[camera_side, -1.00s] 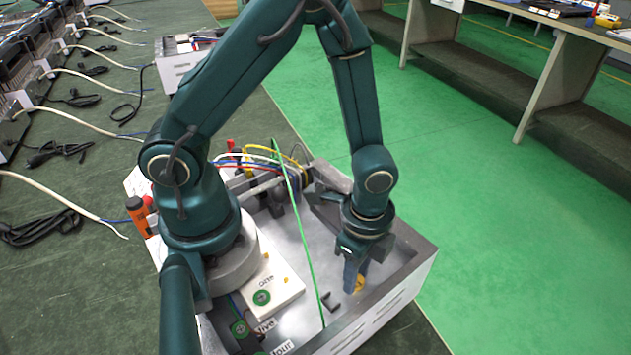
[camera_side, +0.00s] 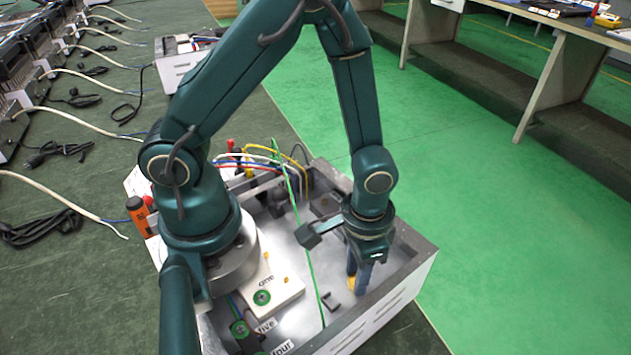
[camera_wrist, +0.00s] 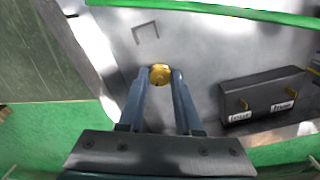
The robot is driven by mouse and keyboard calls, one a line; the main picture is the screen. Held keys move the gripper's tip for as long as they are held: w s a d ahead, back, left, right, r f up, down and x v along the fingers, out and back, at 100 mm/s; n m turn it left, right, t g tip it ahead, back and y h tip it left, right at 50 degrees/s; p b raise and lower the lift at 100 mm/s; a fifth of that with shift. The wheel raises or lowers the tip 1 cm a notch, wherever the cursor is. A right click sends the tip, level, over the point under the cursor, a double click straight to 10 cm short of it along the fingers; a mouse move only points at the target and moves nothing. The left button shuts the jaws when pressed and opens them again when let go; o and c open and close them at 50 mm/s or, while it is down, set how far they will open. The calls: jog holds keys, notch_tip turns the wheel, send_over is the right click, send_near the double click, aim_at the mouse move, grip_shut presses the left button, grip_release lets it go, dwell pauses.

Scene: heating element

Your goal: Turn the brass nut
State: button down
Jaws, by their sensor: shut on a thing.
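The brass nut (camera_wrist: 160,75) is a small round gold part on the metal floor of the open box (camera_side: 399,292). In the wrist view it sits between the tips of my gripper (camera_wrist: 159,82), whose two blue fingers touch it on either side. My gripper (camera_side: 356,281) points down inside the box in the side view, near its right wall. There the nut shows only as a yellow patch (camera_side: 351,284) partly hidden by the fingers. I cannot see the stud under the nut.
A dark block (camera_wrist: 262,97) with brass terminals and white labels stands right of the nut. A dark U-shaped bracket (camera_side: 331,301) lies on the box floor. A green wire (camera_side: 309,255) crosses the box. A white block (camera_side: 275,287) with a green ring sits at left.

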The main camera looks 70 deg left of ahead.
jog(key=n, duration=0.5)
jog(key=shift+n, duration=0.3)
jog(key=n, duration=0.5)
jog(key=shift+n, duration=0.3)
jog(key=c, duration=0.6)
grip_release()
jog(key=shift+r, duration=0.1)
jog(key=shift+r, duration=2.5)
